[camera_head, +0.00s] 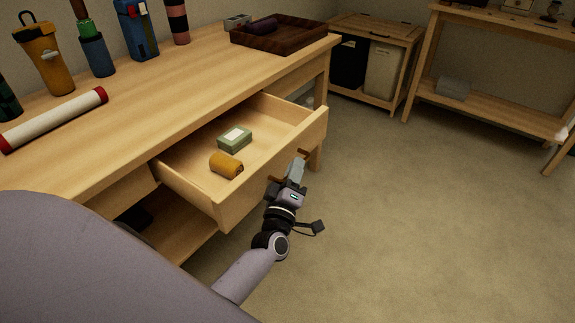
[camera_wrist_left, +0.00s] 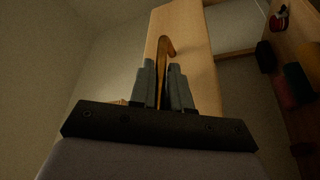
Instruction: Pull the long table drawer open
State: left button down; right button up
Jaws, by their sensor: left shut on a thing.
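The long table drawer (camera_head: 262,175) is pulled well out from under the wooden table (camera_head: 200,92). Inside it lie a green box (camera_head: 235,139) with a pale label and a yellow-orange roll (camera_head: 226,165). My left gripper (camera_head: 299,163) is at the drawer's front, shut on its brown handle (camera_head: 304,153). In the left wrist view, the gripper fingers (camera_wrist_left: 163,90) close around the handle (camera_wrist_left: 165,48), with the drawer front (camera_wrist_left: 197,50) behind. My right gripper does not show in either view.
Bottles, including an orange bottle (camera_head: 46,62), a red-capped white tube (camera_head: 55,120) and a dark wooden tray (camera_head: 278,35) stand or lie on the table. A hamper cabinet (camera_head: 372,60) and a shelf table (camera_head: 500,112) are behind. The floor (camera_head: 430,220) at right is clear.

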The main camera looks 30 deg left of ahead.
pick_arm(q)
jog(key=shift+s+d+f, duration=0.15)
jog(key=shift+d, duration=0.8)
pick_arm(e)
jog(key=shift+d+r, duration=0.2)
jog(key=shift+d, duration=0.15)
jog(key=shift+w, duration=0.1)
pick_arm(q)
jog(key=c, duration=1.4)
grip_release()
jog(key=shift+c, duration=0.2)
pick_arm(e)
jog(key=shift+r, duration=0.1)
pick_arm(q)
jog(key=p+v, duration=0.1)
jog(key=v, duration=0.6)
jog(key=shift+p, duration=0.4)
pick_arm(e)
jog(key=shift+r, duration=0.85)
pick_arm(q)
jog(key=shift+s, duration=0.1)
